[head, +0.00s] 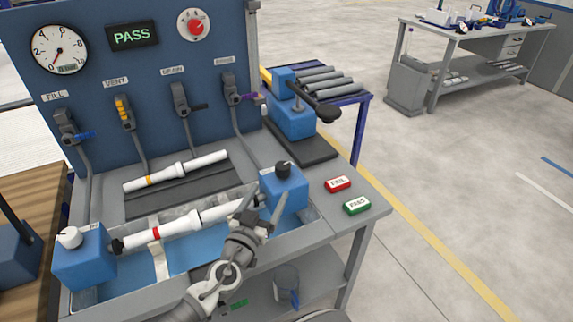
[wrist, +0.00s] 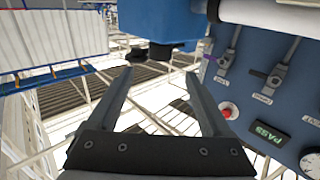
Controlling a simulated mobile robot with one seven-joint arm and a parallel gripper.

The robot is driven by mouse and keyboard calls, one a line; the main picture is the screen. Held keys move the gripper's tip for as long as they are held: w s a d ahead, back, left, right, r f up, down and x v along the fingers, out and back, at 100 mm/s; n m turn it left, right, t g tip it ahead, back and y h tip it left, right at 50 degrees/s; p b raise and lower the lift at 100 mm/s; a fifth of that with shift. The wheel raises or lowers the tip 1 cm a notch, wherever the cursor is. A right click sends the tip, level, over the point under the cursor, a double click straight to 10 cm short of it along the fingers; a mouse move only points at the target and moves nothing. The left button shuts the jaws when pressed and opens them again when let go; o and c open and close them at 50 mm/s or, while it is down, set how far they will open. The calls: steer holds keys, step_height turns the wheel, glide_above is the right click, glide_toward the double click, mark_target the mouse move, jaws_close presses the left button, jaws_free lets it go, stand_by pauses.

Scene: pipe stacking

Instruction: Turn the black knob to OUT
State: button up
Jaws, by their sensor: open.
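The black knob (head: 284,169) stands on top of the blue block (head: 285,192) at the right end of the trough. Any OUT marking by it is too small to read. My gripper (head: 266,203) is just in front of and left of this block, below the knob's height in the picture. In the wrist view the two fingers are spread with nothing between them (wrist: 159,74). There the view is turned over, and a dark knob shape (wrist: 160,52) under a blue block (wrist: 155,20) lies just beyond the fingertips. The fingers do not appear to touch it.
A white pipe (head: 175,224) with a red band lies in the trough beside my arm. The left blue block (head: 84,256) carries a white knob (head: 69,237). A blue press (head: 290,118) with a black handle stands behind. Red (head: 338,184) and green (head: 357,205) buttons sit right.

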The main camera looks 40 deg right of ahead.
mark_target(285, 163)
steer(key=b+x, duration=0.1)
steer(key=x, duration=0.2)
steer(key=shift+f+b, duration=0.25)
steer(key=shift+b, duration=0.1)
steer(key=w+b, duration=0.1)
steer(key=b, duration=0.2)
steer(key=shift+d+f, duration=0.1)
steer(key=shift+d, duration=0.25)
steer(key=d+b, duration=0.1)
steer(key=b, duration=0.1)
steer(key=shift+w+d+b, duration=0.15)
steer(key=shift+w+b, duration=0.05)
steer(key=shift+b, duration=0.2)
steer(key=shift+w+d+r, duration=0.1)
steer(key=shift+d+r, duration=0.1)
steer(key=shift+d, duration=0.1)
steer(key=x, duration=0.8)
steer(key=shift+w+d+r, duration=0.15)
steer(key=shift+r, duration=0.05)
jaws_close()
